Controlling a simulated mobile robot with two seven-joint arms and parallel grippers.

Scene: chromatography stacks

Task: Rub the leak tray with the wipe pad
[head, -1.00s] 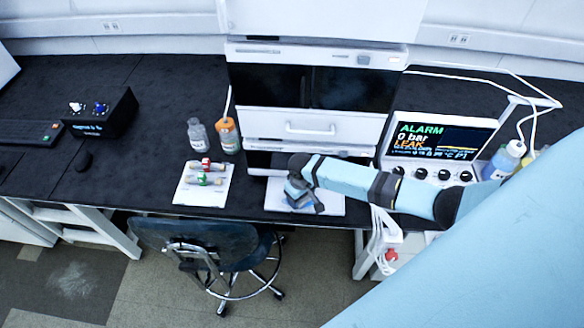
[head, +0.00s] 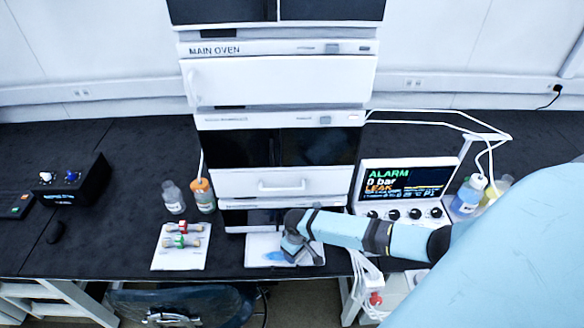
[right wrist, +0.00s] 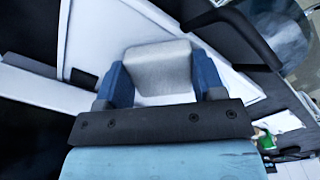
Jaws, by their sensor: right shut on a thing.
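The leak tray (head: 258,241) is a shallow white tray at the front edge of the bench, below the instrument stack. It also shows as a white surface with a raised rim in the right wrist view (right wrist: 88,40). My right gripper (head: 294,250) is over the tray's right half. In the right wrist view its blue fingers (right wrist: 160,82) are shut on the wipe pad (right wrist: 158,66), a pale grey block. The pad is low over the tray, but contact cannot be told. A small blue patch beside the gripper may be a finger or liquid. My left gripper is out of view.
The tall white stack (head: 272,183) stands right behind the tray. A screen (head: 408,180) reading ALARM, 0 bar, LEAK is to the right. A white plate (head: 180,258) with small fittings and two bottles (head: 203,195) are to the left. Cables hang right of the tray.

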